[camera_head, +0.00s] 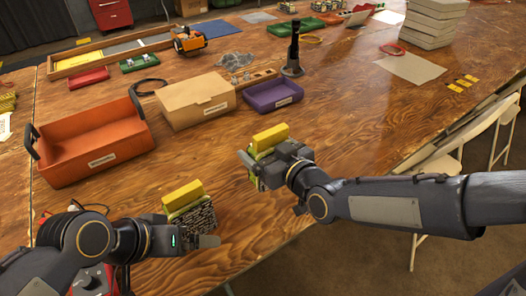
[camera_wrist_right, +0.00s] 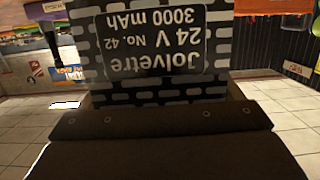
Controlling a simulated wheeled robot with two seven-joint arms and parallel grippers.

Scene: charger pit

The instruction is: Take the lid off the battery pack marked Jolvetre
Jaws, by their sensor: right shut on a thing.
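The battery pack marked Jolvetre (camera_wrist_right: 150,88) fills the upper middle of the right wrist view, its black-and-white patterned side and label upside down. My right gripper (camera_head: 262,162) is shut on this pack, which shows in the head view mostly hidden behind the gripper, with a yellow lid (camera_head: 270,138) on top. A second pack (camera_head: 198,219) with a speckled body and a yellow lid (camera_head: 183,195) is at the lower left. My left gripper (camera_head: 200,241) is close in front of that second pack; whether its jaws are open or touch it is unclear.
An orange crate (camera_head: 75,171) with dark handles, a cardboard box (camera_head: 196,101) and a purple tray (camera_head: 273,104) stand behind the packs. A dark upright post (camera_head: 294,52) rises beyond the tray. Bare wood lies between the two packs and the crate.

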